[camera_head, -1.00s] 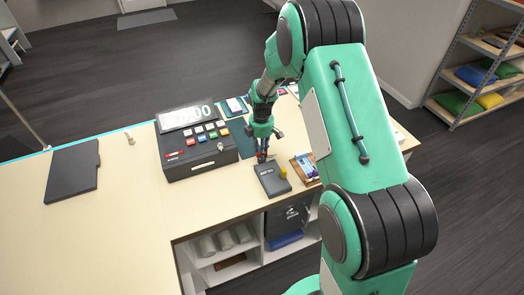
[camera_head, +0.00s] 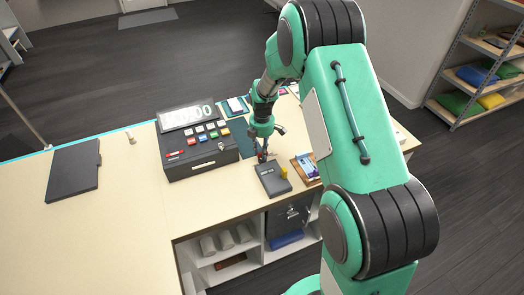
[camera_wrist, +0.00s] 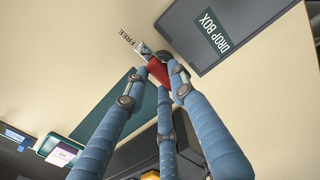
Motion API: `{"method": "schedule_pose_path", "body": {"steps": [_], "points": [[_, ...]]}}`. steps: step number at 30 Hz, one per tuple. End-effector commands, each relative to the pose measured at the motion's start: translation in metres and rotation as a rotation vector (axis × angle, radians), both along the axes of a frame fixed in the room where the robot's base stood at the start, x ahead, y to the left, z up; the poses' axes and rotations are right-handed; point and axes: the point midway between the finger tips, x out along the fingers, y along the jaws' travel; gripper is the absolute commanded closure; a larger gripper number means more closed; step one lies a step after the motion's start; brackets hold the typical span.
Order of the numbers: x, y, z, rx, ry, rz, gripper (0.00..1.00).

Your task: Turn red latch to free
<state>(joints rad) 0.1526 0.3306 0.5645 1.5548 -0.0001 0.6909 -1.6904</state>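The red latch (camera_wrist: 158,72) is a small red handle on the cream counter beside the drop box, with a metal and dark end pointing toward the printed word FREE (camera_wrist: 128,38). My gripper (camera_wrist: 157,70) reaches down to it, with blue fingertips close against both sides of the red part. The fingers hide part of the latch. In the head view my gripper (camera_head: 261,155) is low over the counter, just behind the drop box (camera_head: 272,180), and the latch is barely visible there. The grey drop box also shows in the wrist view (camera_wrist: 215,30).
A dark cash register (camera_head: 198,150) with coloured keys stands left of my gripper. A phone on a wooden stand (camera_head: 306,167) is to the right. A dark green mat (camera_wrist: 145,112) lies near the latch.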

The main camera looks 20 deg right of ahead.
Motion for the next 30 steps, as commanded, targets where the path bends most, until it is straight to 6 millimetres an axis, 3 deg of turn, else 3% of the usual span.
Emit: {"method": "schedule_pose_path", "body": {"steps": [2,17,23,30], "points": [[0.0,0.0,0.001,0.0,-0.001,0.0,0.58],[0.0,0.0,0.007,0.0,0.0,-0.001,0.58],[0.001,0.0,0.029,0.0,-0.002,-0.001,0.58],[0.001,0.0,0.068,0.0,-0.003,0.0,0.58]]}}
